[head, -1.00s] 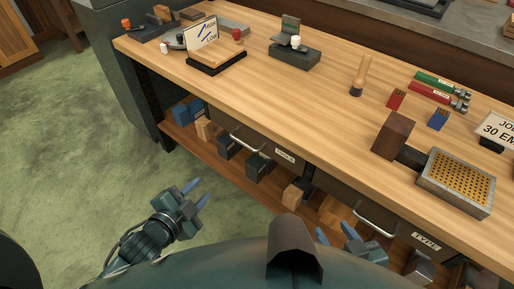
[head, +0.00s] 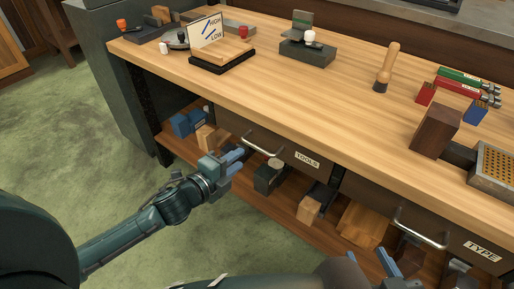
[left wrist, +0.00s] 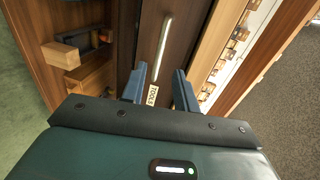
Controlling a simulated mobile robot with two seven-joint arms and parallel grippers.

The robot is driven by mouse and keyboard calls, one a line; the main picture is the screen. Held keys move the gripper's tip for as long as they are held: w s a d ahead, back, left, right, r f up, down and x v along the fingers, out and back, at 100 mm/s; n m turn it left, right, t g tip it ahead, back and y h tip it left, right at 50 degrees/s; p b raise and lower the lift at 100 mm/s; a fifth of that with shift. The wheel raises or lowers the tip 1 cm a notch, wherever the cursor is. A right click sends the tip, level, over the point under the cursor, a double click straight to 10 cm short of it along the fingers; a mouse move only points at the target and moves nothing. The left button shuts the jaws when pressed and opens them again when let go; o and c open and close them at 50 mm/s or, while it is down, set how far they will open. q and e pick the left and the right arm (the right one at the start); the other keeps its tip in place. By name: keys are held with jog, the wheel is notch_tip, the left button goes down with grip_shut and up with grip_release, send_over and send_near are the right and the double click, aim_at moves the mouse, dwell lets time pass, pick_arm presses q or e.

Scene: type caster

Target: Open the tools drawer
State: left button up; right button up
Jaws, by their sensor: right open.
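The tools drawer (head: 285,148) is the dark front under the bench top with a "TOOLS" label, and it looks shut. Its pale bar handle (head: 262,145) is on its left part. In the left wrist view the handle (left wrist: 163,48) lies beyond my fingertips, and the label (left wrist: 153,96) shows between the fingers. My left gripper (head: 236,159) is open and empty, just left of and below the handle in the head view, apart from it. My right gripper (head: 369,262) is open at the bottom, below the type drawer handle, partly cut off.
The type drawer (head: 450,240) with its own handle is to the right. A lower shelf (head: 282,200) holds blocks and tools under the drawers. The bench top (head: 330,90) carries a high/low sign, a wooden-handled tool and a type tray. Green floor is free at left.

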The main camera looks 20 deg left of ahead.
aim_at(256, 145)
pick_arm(q)
jog(key=b+x, duration=0.1)
jog(key=x, duration=0.8)
grip_shut()
dwell(0.4)
